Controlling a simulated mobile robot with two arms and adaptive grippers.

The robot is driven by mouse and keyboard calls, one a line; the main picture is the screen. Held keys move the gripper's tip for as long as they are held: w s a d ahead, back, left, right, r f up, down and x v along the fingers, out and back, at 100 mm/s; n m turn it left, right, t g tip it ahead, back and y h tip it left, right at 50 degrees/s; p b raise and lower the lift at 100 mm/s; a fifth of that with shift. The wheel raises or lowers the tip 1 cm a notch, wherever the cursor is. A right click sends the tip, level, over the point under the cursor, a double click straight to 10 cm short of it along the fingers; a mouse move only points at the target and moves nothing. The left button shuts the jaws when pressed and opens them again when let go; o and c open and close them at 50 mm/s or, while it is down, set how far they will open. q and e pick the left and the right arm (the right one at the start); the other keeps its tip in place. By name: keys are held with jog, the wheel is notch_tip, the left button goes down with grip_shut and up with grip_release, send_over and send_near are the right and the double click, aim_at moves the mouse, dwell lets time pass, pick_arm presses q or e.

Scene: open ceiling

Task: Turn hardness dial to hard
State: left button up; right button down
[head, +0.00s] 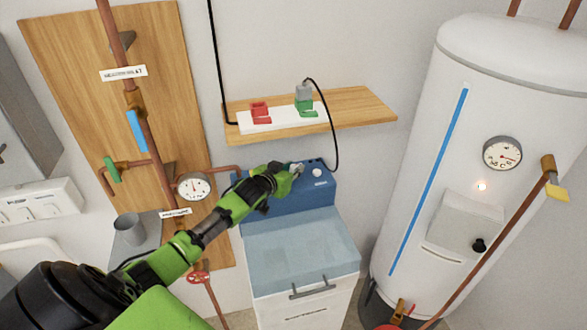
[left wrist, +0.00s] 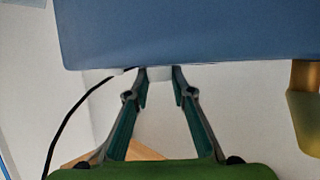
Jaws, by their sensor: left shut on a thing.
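The blue softener-like unit (head: 258,215) stands against the wall, with a blue control panel at its top back. My left gripper (head: 294,170) reaches from the left to this panel. In the left wrist view its fingers (left wrist: 160,80) converge on a small pale dial (left wrist: 160,72) at the edge of the blue panel (left wrist: 190,35) and are shut on it. The fingers hide most of the dial, and its pointer and any hardness marks cannot be read. A second round white knob (head: 317,172) sits on the panel to the right of the gripper. My right gripper is not in view.
A wooden shelf (head: 365,108) above the panel holds a white strip with red and green holders; a black cable hangs down beside the panel. Copper pipes and a gauge (head: 194,186) are left. A white tank (head: 430,130) stands right.

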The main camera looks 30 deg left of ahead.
pick_arm(q)
jog(key=shift+f+m+h, duration=0.15)
jog(key=shift+m+h, duration=0.35)
jog(key=o, duration=1.1)
jog(key=shift+s, duration=0.15)
jog(key=v, duration=1.2)
jog(key=shift+a, duration=0.1)
